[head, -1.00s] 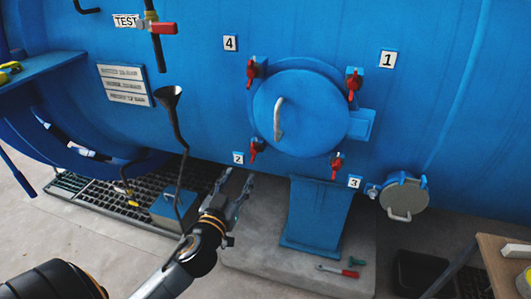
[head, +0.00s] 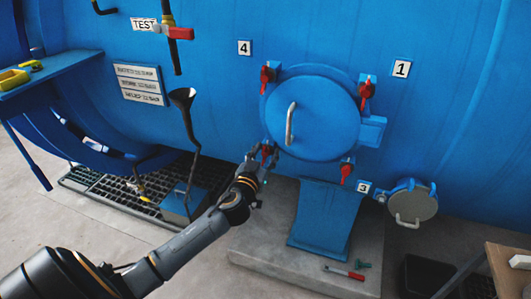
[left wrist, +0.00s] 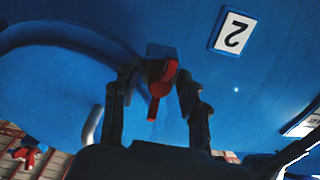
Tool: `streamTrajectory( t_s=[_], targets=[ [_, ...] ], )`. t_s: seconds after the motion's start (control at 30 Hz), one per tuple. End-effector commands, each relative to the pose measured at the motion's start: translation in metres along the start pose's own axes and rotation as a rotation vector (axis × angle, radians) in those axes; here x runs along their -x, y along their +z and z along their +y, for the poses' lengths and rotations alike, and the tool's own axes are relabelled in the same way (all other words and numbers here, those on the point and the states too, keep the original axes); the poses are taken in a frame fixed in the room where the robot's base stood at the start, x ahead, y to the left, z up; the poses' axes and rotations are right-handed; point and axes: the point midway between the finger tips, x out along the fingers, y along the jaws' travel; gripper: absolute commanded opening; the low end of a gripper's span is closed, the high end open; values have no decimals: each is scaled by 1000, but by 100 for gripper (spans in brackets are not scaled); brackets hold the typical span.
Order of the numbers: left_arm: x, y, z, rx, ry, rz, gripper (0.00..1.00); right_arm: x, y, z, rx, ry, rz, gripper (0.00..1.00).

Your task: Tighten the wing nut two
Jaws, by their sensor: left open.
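Wing nut two is red and sits at the lower left of the round blue hatch (head: 312,112); in the head view its red part (head: 268,151) shows just beyond my left gripper (head: 260,157). In the left wrist view the red wing nut (left wrist: 161,78) is between the two dark fingers of my open left gripper (left wrist: 157,88), its handle hanging down. I cannot tell whether the fingers touch it. The number 2 plate (left wrist: 233,31) shows upside down to its right; the arm hides it in the head view. My right gripper is not in view.
Other red wing nuts are at the upper left (head: 266,76), upper right (head: 366,92) and lower right (head: 346,173) of the hatch. The hatch handle (head: 290,124) stands out in front. A black funnel (head: 183,98) with its pipe is left of my arm.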

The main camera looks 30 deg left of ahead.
Motion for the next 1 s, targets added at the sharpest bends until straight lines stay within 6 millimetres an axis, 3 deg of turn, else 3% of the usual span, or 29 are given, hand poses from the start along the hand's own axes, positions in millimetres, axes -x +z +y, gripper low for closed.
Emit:
streamTrajectory(
  t_s=[0.1, 0.13, 0.33, 0.7, 1.0],
  targets=[
    [0, 0, 0, 0, 0, 0, 43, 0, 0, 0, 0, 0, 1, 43],
    [0, 0, 0, 0, 0, 0, 39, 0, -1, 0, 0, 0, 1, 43],
    [0, 0, 0, 0, 0, 0, 0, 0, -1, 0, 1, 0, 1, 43],
    [0, 0, 0, -34, -1, 0, 0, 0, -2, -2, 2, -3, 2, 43],
    [0, 0, 0, -217, 0, 0, 0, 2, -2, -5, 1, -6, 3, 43]
  ],
)
